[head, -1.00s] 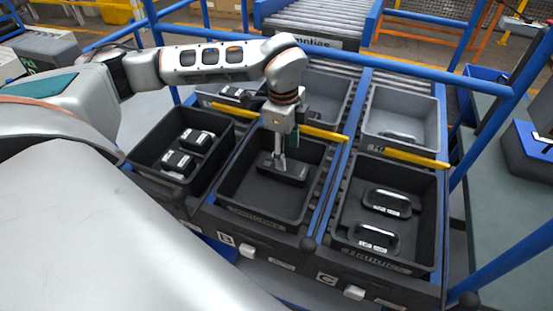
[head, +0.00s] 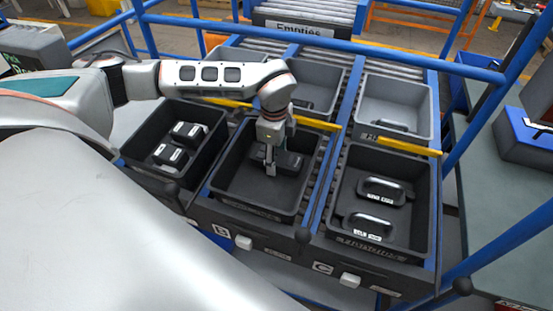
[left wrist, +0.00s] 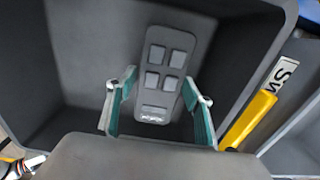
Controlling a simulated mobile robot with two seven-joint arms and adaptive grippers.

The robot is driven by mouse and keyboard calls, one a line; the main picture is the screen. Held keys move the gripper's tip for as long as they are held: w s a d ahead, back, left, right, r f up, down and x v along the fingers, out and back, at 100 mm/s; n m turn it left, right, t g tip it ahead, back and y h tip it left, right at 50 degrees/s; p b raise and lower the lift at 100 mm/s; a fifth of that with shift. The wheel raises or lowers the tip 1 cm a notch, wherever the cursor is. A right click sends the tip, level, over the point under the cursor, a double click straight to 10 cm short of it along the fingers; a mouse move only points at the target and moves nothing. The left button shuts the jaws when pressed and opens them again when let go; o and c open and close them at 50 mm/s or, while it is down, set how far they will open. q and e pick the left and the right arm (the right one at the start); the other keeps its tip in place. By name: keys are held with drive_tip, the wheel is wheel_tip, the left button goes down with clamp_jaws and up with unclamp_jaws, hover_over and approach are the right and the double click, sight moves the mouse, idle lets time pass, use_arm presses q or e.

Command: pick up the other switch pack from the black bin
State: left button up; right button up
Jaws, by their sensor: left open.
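A dark switch pack (head: 289,162) lies in the middle black bin (head: 250,207), toward its back right. My left gripper (head: 270,167) points down into this bin, in front of the pack in the head view and partly hiding it. In the left wrist view, the switch pack (left wrist: 166,60) shows several grey square buttons and a pale label at its near end. The open fingers of my left gripper (left wrist: 159,80) stand on either side of the pack's near end, with visible gaps. Contact cannot be told. My right gripper is not in view.
The left bin (head: 140,165) holds two dark packs with white labels. The right bin (head: 385,262) holds two dark handled items. Yellow bars (head: 410,146) cross behind the bins, with grey bins behind them. Blue rails (head: 330,47) frame the rack.

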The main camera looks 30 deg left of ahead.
use_arm(q)
drive_tip(key=c, duration=0.9)
drive_tip(key=shift+c, duration=0.2)
drive_tip(key=shift+r, duration=0.15)
